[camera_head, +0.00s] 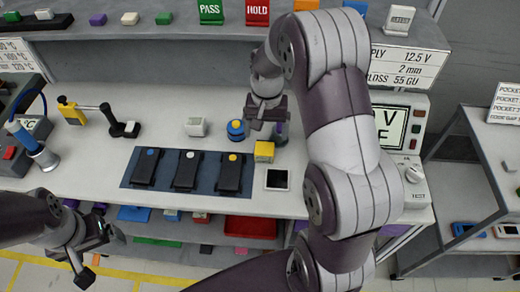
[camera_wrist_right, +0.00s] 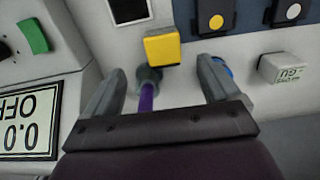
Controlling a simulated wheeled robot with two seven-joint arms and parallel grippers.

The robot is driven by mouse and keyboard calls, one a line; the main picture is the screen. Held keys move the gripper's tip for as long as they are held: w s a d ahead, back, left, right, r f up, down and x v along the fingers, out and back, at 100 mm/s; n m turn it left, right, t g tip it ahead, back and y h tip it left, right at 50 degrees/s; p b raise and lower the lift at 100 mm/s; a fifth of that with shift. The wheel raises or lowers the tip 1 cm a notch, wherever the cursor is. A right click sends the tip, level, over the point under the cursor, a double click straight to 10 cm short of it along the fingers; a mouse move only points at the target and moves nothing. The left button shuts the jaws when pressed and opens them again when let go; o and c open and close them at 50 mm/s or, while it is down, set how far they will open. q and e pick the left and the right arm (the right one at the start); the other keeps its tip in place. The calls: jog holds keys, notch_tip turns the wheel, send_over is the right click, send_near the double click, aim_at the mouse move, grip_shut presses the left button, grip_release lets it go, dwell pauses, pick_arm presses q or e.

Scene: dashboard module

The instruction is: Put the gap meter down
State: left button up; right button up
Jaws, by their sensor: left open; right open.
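A small yellow block (camera_head: 264,151), which may be the gap meter though I can read no label on it, sits on the white bench top. It also shows in the right wrist view (camera_wrist_right: 162,49), just beyond the fingertips and apart from them. My right gripper (camera_head: 266,112) is above the bench behind the block, open; in the wrist view its two fingers (camera_wrist_right: 160,75) are spread with nothing gripped. A purple-handled tool with a dark green head (camera_wrist_right: 147,90) shows between them, below. My left gripper (camera_head: 92,252) is open and empty, low in front of the bench.
A blue mat (camera_head: 180,188) with several black devices lies left of the block. A black-and-white square (camera_head: 277,180) is in front. A blue round item (camera_head: 236,130) and white box (camera_head: 196,126) stand nearby. A display meter (camera_head: 391,125) is right. Bare bench lies left of the white box.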

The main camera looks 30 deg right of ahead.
aim_at(264, 151)
jog(key=f, duration=0.3)
jog(key=f+p, duration=0.1)
jog(key=f, duration=0.5)
jog(key=shift+s+a+f, duration=0.1)
jog(key=shift+a+f, duration=0.15)
jog(key=shift+f, duration=0.05)
jog(key=c, duration=1.1)
